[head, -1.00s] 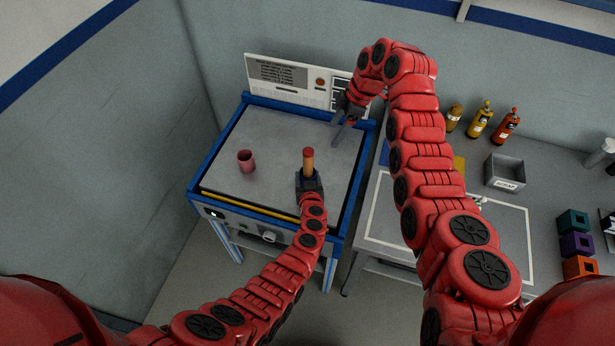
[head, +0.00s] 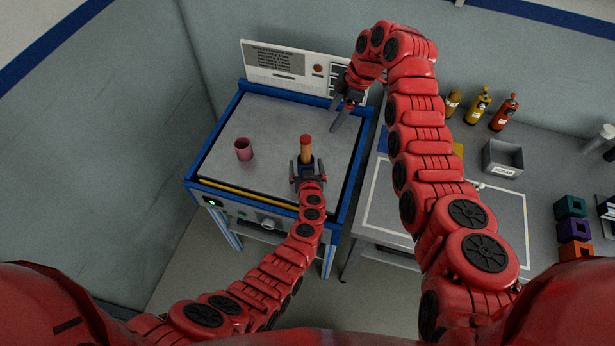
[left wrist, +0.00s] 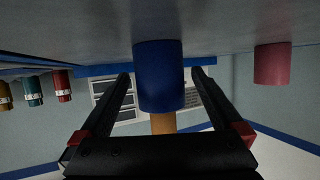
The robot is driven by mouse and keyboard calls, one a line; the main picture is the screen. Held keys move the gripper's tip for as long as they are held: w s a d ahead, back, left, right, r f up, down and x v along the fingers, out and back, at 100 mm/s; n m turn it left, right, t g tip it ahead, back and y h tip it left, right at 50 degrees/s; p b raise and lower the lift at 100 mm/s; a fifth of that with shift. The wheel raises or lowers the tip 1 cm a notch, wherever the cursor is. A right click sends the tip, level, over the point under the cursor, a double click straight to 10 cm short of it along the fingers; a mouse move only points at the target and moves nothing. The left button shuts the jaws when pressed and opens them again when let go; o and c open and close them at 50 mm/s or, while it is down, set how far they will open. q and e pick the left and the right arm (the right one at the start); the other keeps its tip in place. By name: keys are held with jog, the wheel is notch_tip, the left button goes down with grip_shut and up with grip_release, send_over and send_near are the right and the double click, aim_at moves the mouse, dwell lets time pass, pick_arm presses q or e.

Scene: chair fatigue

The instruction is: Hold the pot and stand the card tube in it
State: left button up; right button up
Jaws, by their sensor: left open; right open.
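The pink pot (head: 243,149) stands upright on the grey top of the blue-framed bench, left of my left gripper. It also shows in the left wrist view (left wrist: 272,64). The card tube (head: 306,153) stands upright on the bench, tan with a red top end; its blue lower end (left wrist: 158,75) shows in the left wrist view, which looks upside down. My left gripper (head: 307,165) is open, with one finger on each side of the tube and gaps between. My right gripper (head: 336,112) is open and empty above the bench's right side, away from tube and pot.
A white panel (head: 275,62) stands along the bench's back edge. A grey table to the right carries bottles (head: 478,104), a grey bin (head: 502,157) and coloured blocks (head: 572,229). The bench top (head: 262,118) behind the pot and tube is clear.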

pick_arm(q)
jog(key=v, duration=1.1)
jog(key=shift+s+r, duration=0.1)
